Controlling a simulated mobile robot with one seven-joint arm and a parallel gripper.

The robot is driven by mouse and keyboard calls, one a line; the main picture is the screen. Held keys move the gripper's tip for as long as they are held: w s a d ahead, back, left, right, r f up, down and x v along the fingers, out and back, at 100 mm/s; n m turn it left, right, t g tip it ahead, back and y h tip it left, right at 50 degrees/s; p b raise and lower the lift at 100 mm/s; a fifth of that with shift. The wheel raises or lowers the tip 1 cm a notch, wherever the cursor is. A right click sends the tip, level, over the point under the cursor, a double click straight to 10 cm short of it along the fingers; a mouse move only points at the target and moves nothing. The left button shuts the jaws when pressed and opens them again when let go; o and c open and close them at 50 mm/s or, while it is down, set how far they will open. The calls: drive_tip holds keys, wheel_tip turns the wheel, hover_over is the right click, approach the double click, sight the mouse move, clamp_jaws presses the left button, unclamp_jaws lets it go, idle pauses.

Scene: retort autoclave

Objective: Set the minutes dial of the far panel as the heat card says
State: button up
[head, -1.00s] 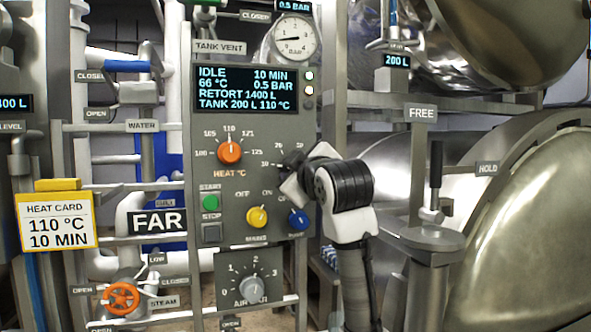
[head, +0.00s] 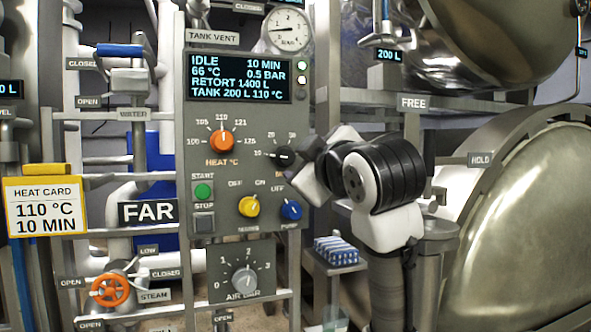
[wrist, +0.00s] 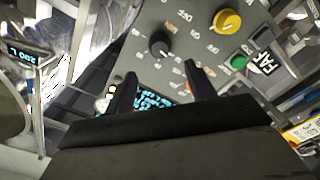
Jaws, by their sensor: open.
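The black minutes dial (head: 284,155) sits on the right of the grey far panel (head: 218,137), with a 10 mark at its left. In the wrist view the black dial (wrist: 160,43) lies just beyond my fingertips, in line with the gap. My gripper (wrist: 160,76) is open and empty, its two fingers apart and clear of the dial. In the head view my gripper (head: 309,170) is just right of the dial. The heat card (head: 45,207) reads 110 °C and 10 MIN. The panel's screen (head: 238,77) reads IDLE, 10 MIN.
The orange heat knob (head: 222,140), green start button (head: 203,191), yellow mains knob (head: 249,206) and blue pump knob (head: 291,210) are close to the dial. A pressure gauge (head: 289,29) is above. A large metal vessel (head: 525,235) fills the right.

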drive_tip(key=v, duration=0.3)
drive_tip(key=shift+s+d+b, duration=0.15)
drive_tip(key=shift+s+b, duration=0.15)
drive_tip(key=shift+s, duration=0.05)
